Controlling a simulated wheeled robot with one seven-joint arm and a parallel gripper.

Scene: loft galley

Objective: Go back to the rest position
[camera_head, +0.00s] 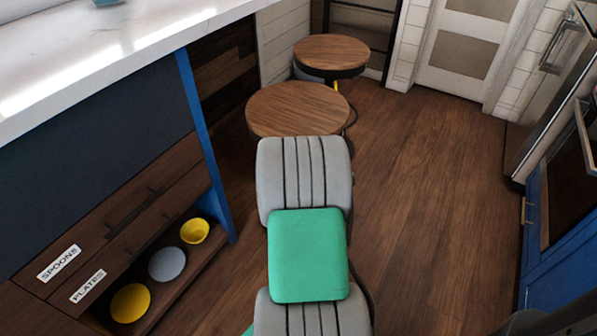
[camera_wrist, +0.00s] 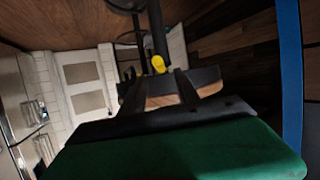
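My gripper (camera_wrist: 158,79) shows in the wrist view as two dark fingers standing apart beyond a black edge and a green body. No object is held between them; a wooden stool and its yellow part show beyond the gap. In the head view, my grey and green arm parts lie along the lower middle, in front of the stools. The fingers cannot be made out in the head view.
Two round wooden stools (camera_head: 297,108) (camera_head: 331,51) stand ahead. At left is a white counter (camera_head: 110,55) over drawers labelled SPOONS (camera_head: 58,263) and PLATES (camera_head: 87,286). Floor (camera_head: 430,180) at right is clear.

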